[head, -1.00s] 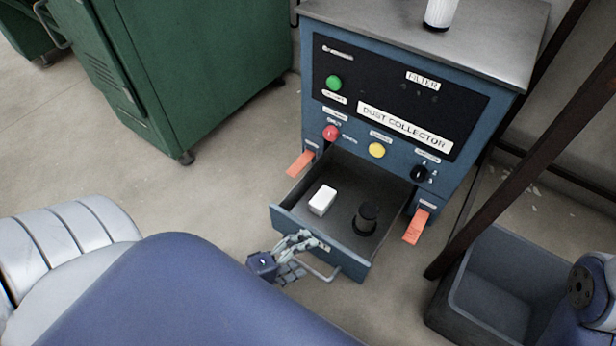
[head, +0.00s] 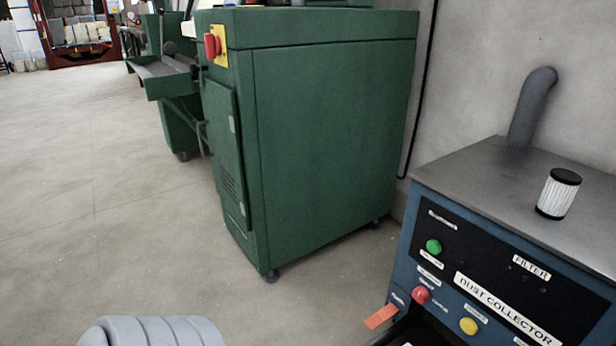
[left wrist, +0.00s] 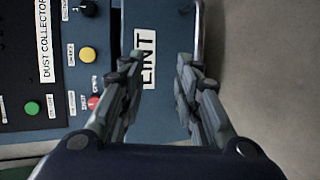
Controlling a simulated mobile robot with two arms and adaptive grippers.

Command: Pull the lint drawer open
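The dust collector (head: 400,270) is a blue cabinet at the right of the head view. The lint drawer shows in the left wrist view as a blue front (left wrist: 170,110) with a white "LINT" label (left wrist: 148,55) and a metal bar handle (left wrist: 199,30). In the head view only a dark strip of the drawer's inside shows at the bottom edge. My left gripper (left wrist: 158,80) is open in front of the drawer front, with the label between its fingers. My right gripper is out of view.
A green machine (head: 320,140) with a red knob stands left of the collector. A white filter (head: 558,193) and a grey pipe (head: 532,105) are on the collector's top. An orange tag (head: 381,316) sticks out at its side. The floor at left is clear.

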